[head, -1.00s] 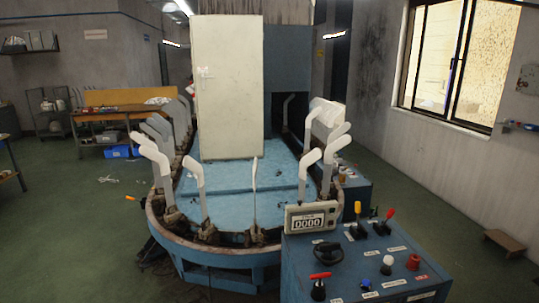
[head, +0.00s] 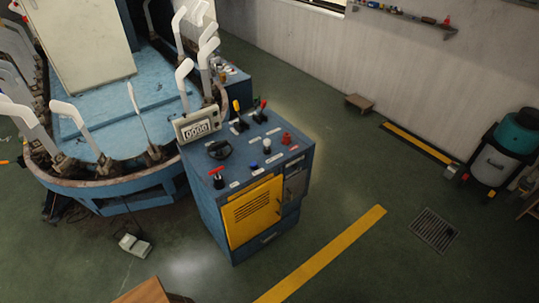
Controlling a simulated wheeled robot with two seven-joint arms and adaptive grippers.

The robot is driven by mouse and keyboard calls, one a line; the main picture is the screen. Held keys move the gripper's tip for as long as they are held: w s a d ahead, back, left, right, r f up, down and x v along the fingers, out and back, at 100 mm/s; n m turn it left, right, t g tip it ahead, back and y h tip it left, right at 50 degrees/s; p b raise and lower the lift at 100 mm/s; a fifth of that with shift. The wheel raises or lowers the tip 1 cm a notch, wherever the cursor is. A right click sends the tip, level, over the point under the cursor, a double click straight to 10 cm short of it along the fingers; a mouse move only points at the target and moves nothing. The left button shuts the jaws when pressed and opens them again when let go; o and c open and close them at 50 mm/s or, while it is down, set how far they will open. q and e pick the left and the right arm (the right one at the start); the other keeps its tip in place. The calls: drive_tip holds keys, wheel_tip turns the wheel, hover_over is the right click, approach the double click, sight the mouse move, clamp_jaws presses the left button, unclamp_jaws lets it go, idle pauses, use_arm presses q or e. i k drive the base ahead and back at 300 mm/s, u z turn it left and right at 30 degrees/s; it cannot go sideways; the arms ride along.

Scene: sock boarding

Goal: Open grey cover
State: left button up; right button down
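A small grey cover (head: 295,187) is on the front of the blue control console (head: 226,220), to the right of a yellow vented panel (head: 252,211). The grey cover looks shut, with a small dark detail near its top. Neither of my grippers is in the head view, so their distance to the cover does not show.
The boarding machine (head: 115,177) with upright white forms stands at left. Green floor is open right of the console, with a yellow stripe (head: 322,255). A grey pedal (head: 135,245) lies on the floor.

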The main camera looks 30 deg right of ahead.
sight(294, 187)
drive_tip(key=u, duration=0.65)
drive_tip(key=k, duration=0.95)
drive_tip(key=z, duration=1)
drive_tip(key=i, duration=0.65)
